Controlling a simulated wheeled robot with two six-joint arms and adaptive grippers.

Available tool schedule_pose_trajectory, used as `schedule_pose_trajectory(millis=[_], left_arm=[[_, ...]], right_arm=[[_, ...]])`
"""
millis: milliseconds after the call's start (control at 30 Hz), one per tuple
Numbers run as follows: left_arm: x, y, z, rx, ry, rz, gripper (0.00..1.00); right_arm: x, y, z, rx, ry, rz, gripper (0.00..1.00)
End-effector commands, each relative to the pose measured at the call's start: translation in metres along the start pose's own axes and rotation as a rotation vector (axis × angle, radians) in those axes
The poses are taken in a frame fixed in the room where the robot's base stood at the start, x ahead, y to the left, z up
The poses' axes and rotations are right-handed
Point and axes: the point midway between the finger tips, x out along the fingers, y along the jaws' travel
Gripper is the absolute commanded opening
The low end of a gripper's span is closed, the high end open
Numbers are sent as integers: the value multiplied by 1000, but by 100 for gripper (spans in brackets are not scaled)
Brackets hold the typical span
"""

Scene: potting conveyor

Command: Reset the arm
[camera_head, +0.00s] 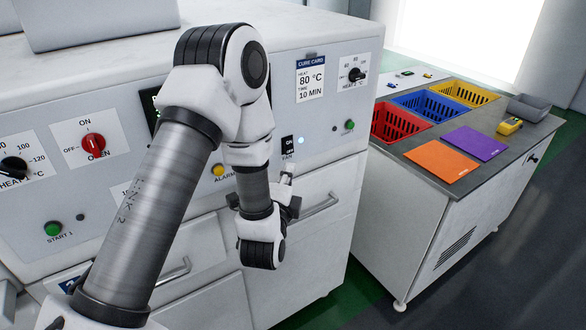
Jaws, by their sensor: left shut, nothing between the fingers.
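My left arm comes in from the lower left, bends at the elbow in front of the white oven cabinet (330,112) and hangs down to the wrist. My left gripper (287,178) shows only in small part beyond the wrist, just below the black FAN switch (287,145). It is shut and empty, and it points toward the cabinet front. The wrist hides part of it, and I cannot tell whether it touches the panel. My right gripper is not in view.
The panel carries a red OVEN knob (95,145), a yellow ALARM button (218,170), a green button (349,125) and a drawer handle (320,204). To the right, a side table (478,188) holds red (400,123), blue and yellow baskets plus orange and purple mats.

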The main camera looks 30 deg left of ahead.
Motion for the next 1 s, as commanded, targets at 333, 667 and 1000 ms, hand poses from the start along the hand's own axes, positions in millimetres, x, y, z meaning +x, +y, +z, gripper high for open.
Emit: schedule_pose_trajectory(millis=[333, 667, 1000], left_arm=[[-9, -3, 0, 0, 1, -1, 0], [-10, 0, 0, 2, 1, 4, 0], [-100, 188, -27, -13, 137, 523, 0]], right_arm=[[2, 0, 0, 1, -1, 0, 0], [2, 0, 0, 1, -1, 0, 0], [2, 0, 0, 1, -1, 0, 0]])
